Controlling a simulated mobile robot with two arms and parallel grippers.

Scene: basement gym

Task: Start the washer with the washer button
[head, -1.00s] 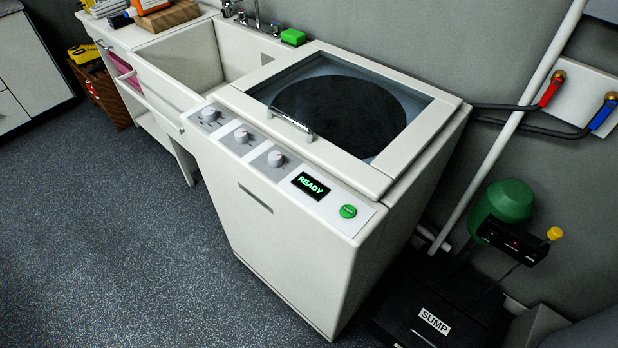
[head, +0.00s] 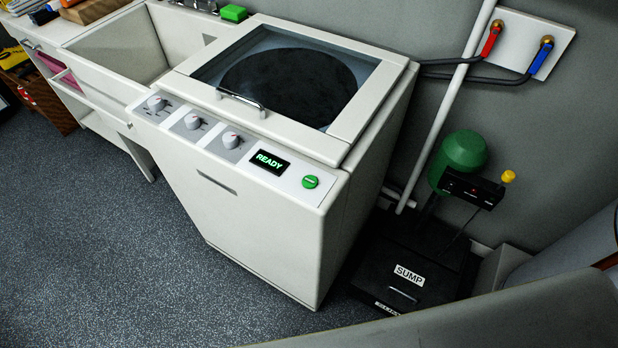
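The white washer (head: 255,225) stands in the middle of the head view, with its glass-topped lid (head: 290,85) closed. The round green washer button (head: 310,182) is at the right end of the front control panel. Left of it, a small black display (head: 269,163) reads READY in green. Three knobs (head: 231,139) sit further left on the panel. Nothing covers the button. Neither of my grippers is in view.
A sink (head: 115,50) adjoins the washer on the left, with a green sponge (head: 234,13) behind. A black sump box (head: 410,268), green pump (head: 464,150) and pipe (head: 445,110) stand close on the right. Open floor (head: 110,240) lies in front.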

